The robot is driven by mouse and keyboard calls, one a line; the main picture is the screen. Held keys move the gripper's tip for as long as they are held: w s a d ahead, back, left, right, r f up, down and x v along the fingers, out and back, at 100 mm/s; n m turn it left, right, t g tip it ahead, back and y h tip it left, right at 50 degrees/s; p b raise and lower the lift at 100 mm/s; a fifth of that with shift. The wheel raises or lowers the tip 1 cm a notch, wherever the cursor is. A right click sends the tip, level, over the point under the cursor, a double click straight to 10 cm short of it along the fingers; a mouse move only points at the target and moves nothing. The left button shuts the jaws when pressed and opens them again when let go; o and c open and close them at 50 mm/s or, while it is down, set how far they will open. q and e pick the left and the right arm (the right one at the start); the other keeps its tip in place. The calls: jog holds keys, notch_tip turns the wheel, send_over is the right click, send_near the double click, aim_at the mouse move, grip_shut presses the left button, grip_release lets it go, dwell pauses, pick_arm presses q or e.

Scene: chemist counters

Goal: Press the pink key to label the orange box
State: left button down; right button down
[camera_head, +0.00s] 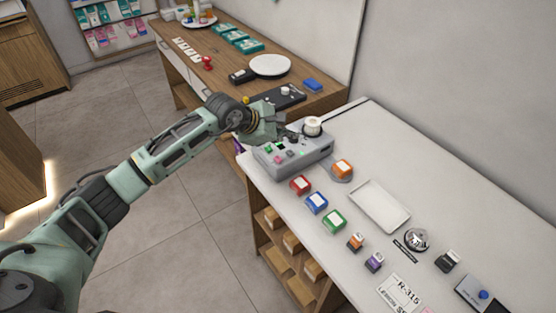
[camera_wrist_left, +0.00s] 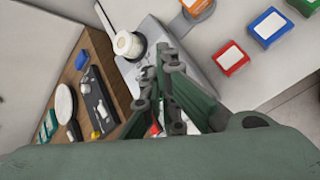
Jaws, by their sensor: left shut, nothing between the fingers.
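The grey label machine (camera_head: 308,158) stands at the near left end of the white counter, with a white roll (camera_head: 312,126) on top. The small pink key (camera_head: 278,160) shows on its sloped face, beside other coloured keys. The orange box (camera_head: 343,167) with a white label-like top sits on a grey pad right of the machine. It also shows at the top of the left wrist view (camera_wrist_left: 196,6). My left gripper (camera_head: 288,137) is shut and empty over the machine's key face, behind the pink key in the picture. Contact with a key cannot be told. My right gripper is out of view.
Red (camera_head: 300,185), blue (camera_head: 317,202) and green (camera_head: 333,219) boxes line the counter's front. A white tray (camera_head: 380,205) and bell (camera_head: 417,239) lie further right. A wooden desk (camera_head: 222,61) stands behind, holding a black tray (camera_head: 288,96).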

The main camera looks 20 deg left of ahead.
pick_arm(q)
jog(key=b, duration=0.2)
send_over(278, 159)
jog(key=d, duration=0.2)
notch_tip(278, 159, down, 5)
jog(key=shift+s+a+r, duration=0.1)
jog(key=shift+a+r, duration=0.05)
jog(key=shift+r, duration=0.05)
jog(key=shift+f+b, duration=0.6)
jog(key=shift+b, duration=0.1)
jog(key=shift+f+b, duration=0.4)
jog(key=shift+b, duration=0.2)
